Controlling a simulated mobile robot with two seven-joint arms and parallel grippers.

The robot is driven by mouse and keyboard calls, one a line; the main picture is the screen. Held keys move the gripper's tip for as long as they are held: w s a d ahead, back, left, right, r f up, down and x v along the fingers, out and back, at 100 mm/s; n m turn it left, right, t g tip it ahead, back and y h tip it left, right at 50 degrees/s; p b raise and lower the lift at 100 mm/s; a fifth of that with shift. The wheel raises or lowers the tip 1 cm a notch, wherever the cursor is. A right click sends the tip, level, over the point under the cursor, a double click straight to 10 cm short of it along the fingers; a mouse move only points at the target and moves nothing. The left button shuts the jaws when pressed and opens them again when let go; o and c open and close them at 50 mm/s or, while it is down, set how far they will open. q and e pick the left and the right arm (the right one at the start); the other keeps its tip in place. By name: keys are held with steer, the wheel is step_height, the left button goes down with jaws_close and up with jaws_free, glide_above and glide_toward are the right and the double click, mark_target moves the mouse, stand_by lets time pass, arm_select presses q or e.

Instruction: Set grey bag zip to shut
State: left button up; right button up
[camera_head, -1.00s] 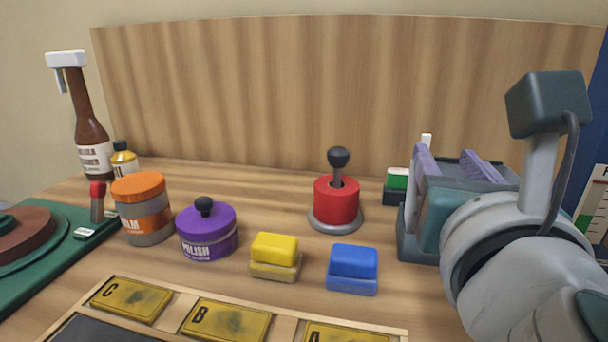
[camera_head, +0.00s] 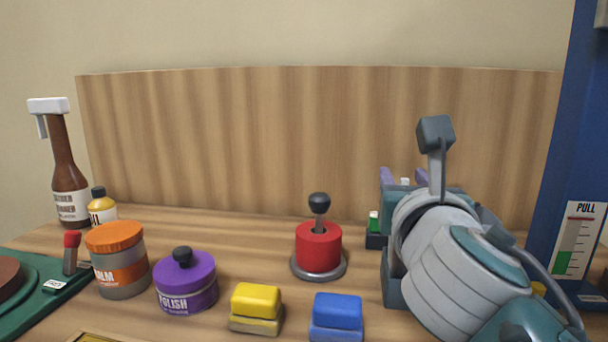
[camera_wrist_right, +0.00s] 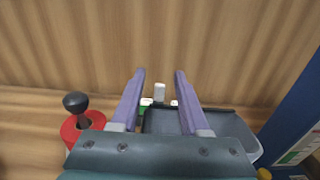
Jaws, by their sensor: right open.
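I cannot make out a grey bag or its zip in either view. My right gripper (camera_head: 403,176) shows at the right of the head view, beyond my bulky wrist. A dark grey open-topped container (camera_wrist_right: 222,122) lies below and right of the fingers, partly hidden by the gripper body. I cannot tell whether they touch. My left gripper is out of view.
A red pot with a black knob (camera_head: 318,246) stands left of my right arm. A blue post (camera_head: 566,160) rises at right. A wooden board (camera_head: 300,140) closes the back.

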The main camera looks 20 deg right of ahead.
steer(key=shift+c, duration=0.2)
jaws_close()
stand_by(1.0)
steer(key=shift+s, duration=0.1)
